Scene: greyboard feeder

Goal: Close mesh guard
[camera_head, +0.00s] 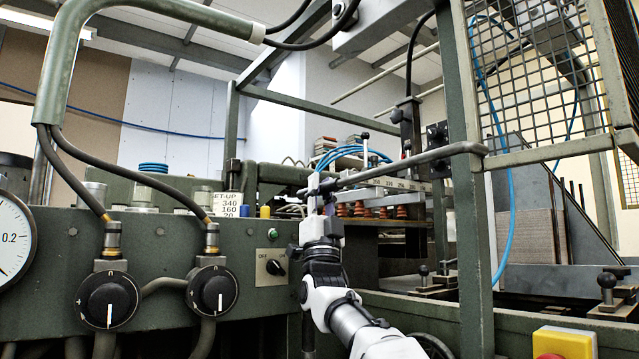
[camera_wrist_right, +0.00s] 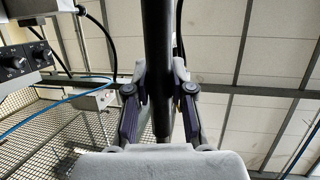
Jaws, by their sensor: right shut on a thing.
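The mesh guard (camera_head: 535,85) is a dark wire grid in a green frame at the upper right of the head view. A mesh panel also shows at the lower left of the wrist view (camera_wrist_right: 60,135). A long grey bar (camera_head: 410,163) runs from near the green post leftward to my right gripper (camera_head: 325,190). In the wrist view my right gripper (camera_wrist_right: 160,95) has its two fingers on either side of a dark bar (camera_wrist_right: 158,50) and is shut on it. How the bar joins the guard is not clear. My left gripper is not in view.
A green post (camera_head: 472,200) stands right of my right arm. A control panel with black knobs (camera_head: 212,291) and a gauge (camera_head: 12,240) is at the left. A yellow box with a red button (camera_head: 562,345) is at the lower right. Blue hoses hang near the post.

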